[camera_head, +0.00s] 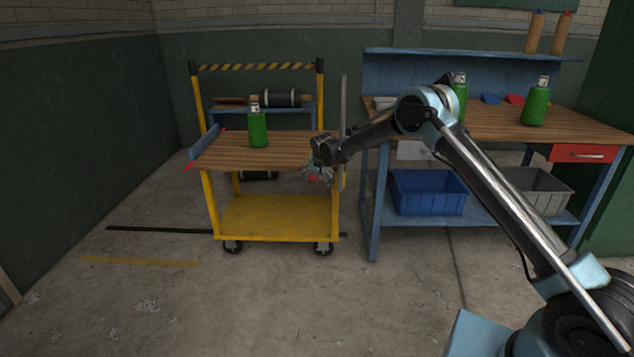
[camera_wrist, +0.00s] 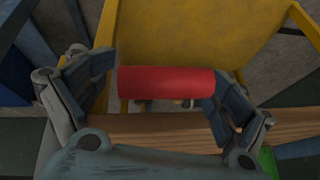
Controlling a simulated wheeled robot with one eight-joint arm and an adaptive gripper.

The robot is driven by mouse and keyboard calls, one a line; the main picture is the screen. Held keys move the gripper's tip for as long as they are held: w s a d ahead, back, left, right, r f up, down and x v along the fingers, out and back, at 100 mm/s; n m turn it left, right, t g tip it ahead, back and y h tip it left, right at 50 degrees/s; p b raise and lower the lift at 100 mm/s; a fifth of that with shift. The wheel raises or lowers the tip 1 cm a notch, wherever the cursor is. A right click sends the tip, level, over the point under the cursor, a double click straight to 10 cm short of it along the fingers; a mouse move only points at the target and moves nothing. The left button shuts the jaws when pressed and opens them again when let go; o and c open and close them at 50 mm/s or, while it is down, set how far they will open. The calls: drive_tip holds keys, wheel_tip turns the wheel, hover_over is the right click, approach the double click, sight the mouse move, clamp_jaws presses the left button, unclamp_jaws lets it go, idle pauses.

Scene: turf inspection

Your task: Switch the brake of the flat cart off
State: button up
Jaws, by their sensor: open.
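The flat cart (camera_head: 282,215) has a yellow frame, a wooden top and a yellow lower deck on black wheels. My gripper (camera_head: 318,174) is at the right end of the wooden top, with its fingers pointing down. In the wrist view, a red cylindrical grip (camera_wrist: 165,82) lies crosswise between the spread fingers of my gripper (camera_wrist: 158,84). It looks like the brake handle. The right finger is very close to the grip's right end; I cannot tell whether they touch. The left finger stands apart from it. In the head view my gripper mostly hides the grip.
A green bottle (camera_head: 257,130) stands on the cart's top. The blue workbench (camera_head: 372,215) is close on the right, with a blue bin (camera_head: 428,193) and a grey bin (camera_head: 540,192) on its lower shelf. The floor in front of the cart is clear.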

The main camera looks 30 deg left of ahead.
drive_tip(key=v, duration=1.1)
drive_tip(key=shift+r, duration=0.3)
drive_tip(key=shift+s+d, duration=0.1)
